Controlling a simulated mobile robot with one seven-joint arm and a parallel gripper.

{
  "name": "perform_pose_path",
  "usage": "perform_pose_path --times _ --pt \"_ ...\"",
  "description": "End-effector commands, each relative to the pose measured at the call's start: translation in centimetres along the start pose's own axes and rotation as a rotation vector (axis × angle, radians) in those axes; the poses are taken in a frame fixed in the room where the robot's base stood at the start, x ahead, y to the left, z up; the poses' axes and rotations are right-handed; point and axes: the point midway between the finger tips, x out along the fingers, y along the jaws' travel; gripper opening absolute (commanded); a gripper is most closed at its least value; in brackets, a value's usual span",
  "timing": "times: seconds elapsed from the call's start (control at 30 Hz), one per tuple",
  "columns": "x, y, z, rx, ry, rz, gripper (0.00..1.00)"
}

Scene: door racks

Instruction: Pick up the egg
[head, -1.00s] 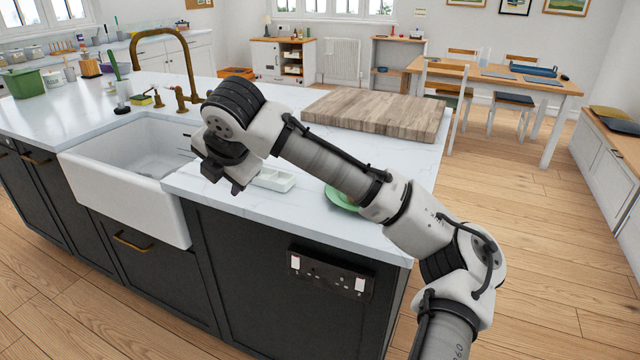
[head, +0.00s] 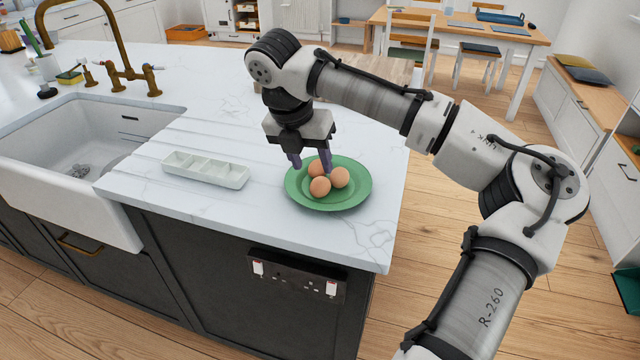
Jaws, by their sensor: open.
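Three brown eggs lie close together on a green plate (head: 297,193) on the white countertop. One egg is at the front (head: 320,187), one at the right (head: 340,177), and one at the back left (head: 315,168). My gripper (head: 310,165) points down over the plate's back left part. Its fingers are apart, with the back egg between or just in front of them; I cannot tell whether they touch it. The back egg is partly hidden by the front egg.
A white divided tray (head: 206,169) stands left of the plate, with its compartments empty. The sink (head: 60,150) and brass tap (head: 125,75) are further left. A wooden board (head: 375,72) lies behind my arm. The counter's front right corner is clear.

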Motion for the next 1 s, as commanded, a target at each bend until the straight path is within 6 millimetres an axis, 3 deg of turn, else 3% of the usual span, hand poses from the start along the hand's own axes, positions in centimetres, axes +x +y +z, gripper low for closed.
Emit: perform_pose_path --times 0.33,0.6,0.9,1.0 --pt "3.0 0.1 0.2 0.000 0.000 -0.001 0.47" --pt "6.6 0.3 0.4 0.000 -0.001 0.000 0.47" --pt "7.2 0.4 0.3 0.001 -0.002 0.002 0.47" --pt "7.1 0.4 0.3 0.001 -0.002 0.002 0.34"
